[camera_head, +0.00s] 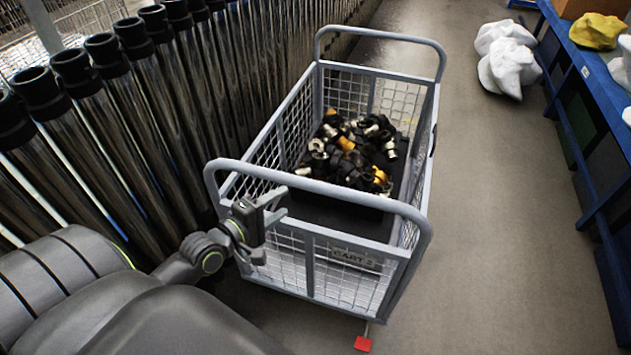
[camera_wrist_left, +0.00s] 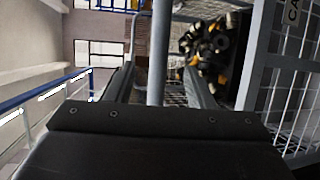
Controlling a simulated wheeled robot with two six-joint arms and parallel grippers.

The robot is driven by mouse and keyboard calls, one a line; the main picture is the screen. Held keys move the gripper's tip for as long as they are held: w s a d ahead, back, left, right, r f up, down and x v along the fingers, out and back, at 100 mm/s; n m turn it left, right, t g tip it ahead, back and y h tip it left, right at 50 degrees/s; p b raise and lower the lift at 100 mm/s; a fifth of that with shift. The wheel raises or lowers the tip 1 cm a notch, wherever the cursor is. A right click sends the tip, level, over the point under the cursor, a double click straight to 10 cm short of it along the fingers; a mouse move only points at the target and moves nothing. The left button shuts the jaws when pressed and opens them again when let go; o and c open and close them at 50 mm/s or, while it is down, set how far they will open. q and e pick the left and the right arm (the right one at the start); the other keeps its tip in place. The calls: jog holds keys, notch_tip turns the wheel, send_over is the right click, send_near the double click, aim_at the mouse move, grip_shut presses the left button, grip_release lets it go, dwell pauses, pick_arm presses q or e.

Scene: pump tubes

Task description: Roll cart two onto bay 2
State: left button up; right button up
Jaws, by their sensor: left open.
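Cart two (camera_head: 311,245) is a grey wire-mesh cart with a "CART 2" plate on its near end and a tubular handle (camera_head: 310,184) at each end. It stands on the aisle floor and holds a heap of black, silver and orange fittings (camera_head: 352,150). My left gripper (camera_head: 275,205) is at the left side of the near handle. In the left wrist view, its open fingers (camera_wrist_left: 159,84) lie either side of a grey upright bar (camera_wrist_left: 157,50); I cannot tell whether they touch it. My right gripper is out of view. No bay 2 marking can be made out.
A row of shiny tubes with black caps (camera_head: 105,55) stands close along the cart's left. A blue bench (camera_head: 590,65) and white sacks (camera_head: 507,58) are on the right. A red plate (camera_head: 363,344) shows below the cart's near end. The floor right of the cart is clear.

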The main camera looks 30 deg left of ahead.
aim_at(314, 182)
pick_arm(q)
jog(key=x, duration=1.2)
jog(key=shift+w+f+b, duration=0.1)
jog(key=shift+w+b, duration=0.25)
jog(key=shift+b, duration=0.05)
jog(key=shift+c, duration=0.4)
grip_shut()
